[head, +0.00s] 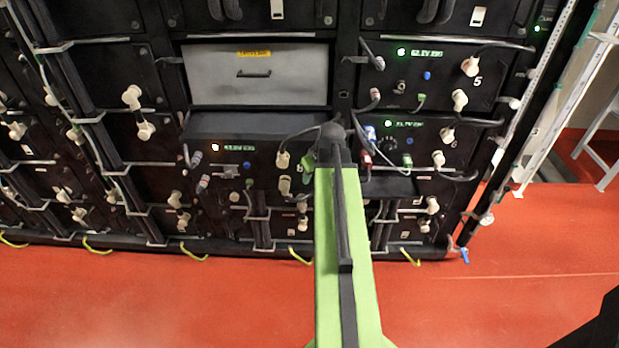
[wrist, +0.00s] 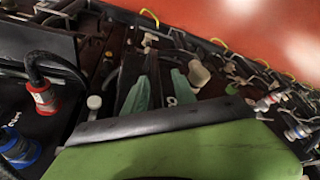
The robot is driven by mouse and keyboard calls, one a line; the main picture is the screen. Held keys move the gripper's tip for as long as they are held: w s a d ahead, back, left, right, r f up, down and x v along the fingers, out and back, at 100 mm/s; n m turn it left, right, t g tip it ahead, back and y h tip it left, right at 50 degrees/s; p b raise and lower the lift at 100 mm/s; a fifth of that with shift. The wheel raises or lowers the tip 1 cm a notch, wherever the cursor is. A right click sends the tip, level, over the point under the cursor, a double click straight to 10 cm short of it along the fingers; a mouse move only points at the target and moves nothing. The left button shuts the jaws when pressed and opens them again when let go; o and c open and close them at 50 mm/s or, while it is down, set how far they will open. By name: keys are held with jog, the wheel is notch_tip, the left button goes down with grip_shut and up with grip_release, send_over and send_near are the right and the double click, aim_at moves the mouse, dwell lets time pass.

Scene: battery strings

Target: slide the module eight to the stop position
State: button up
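A black module (head: 262,155) with an amber light and green lettering sits in the middle of the rack. Its dark top shows, so it stands out from the rack. A pale mark like an 8 shows on a dark face in the wrist view (wrist: 172,101), so I take this to be module eight. My gripper (wrist: 160,74) has two green fingers standing apart, with a dark part visible between them. In the head view my green arm reaches up to the module's right end and hides part of it. I cannot tell whether the fingers touch it.
A grey drawer front (head: 255,74) with a yellow label is above. Modules marked 5 (head: 440,78) and 6 (head: 425,140) are at right, with cables and pale connectors. Red (wrist: 42,96) and blue (wrist: 18,148) plugs are close in the wrist view. The red floor (head: 150,300) in front is clear.

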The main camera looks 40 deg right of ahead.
jog(key=shift+s+r+p, duration=0.1)
jog(key=shift+r+p, duration=0.45)
jog(key=p+v, duration=1)
jog(key=v, duration=0.1)
jog(key=shift+f, duration=0.1)
